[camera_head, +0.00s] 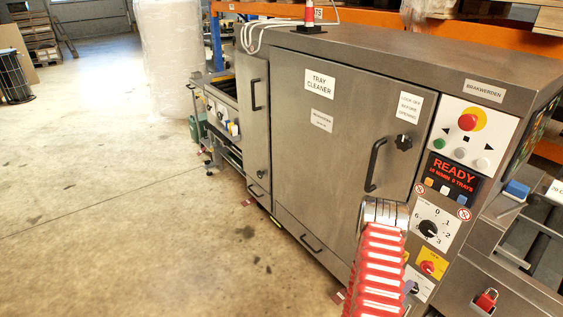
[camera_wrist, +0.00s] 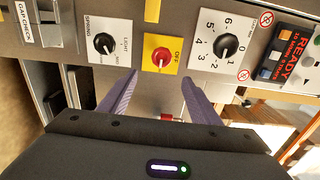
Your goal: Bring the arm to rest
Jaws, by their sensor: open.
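My gripper (camera_wrist: 157,82) is open in the wrist view. Its two purple-grey fingers stand apart with nothing held between them. They point at the control panel of the tray cleaner, near a red knob on a yellow plate (camera_wrist: 160,58); I cannot tell the exact gap. In the head view, my red ridged arm (camera_head: 380,270) rises in front of the machine's lower right side.
The steel tray cleaner (camera_head: 310,140) has a closed door with a black handle (camera_head: 374,165). A numbered dial (camera_head: 428,228) and a READY display (camera_head: 455,170) are on its panel. A red padlock (camera_head: 486,300) hangs at lower right. The concrete floor (camera_head: 110,190) at left is open.

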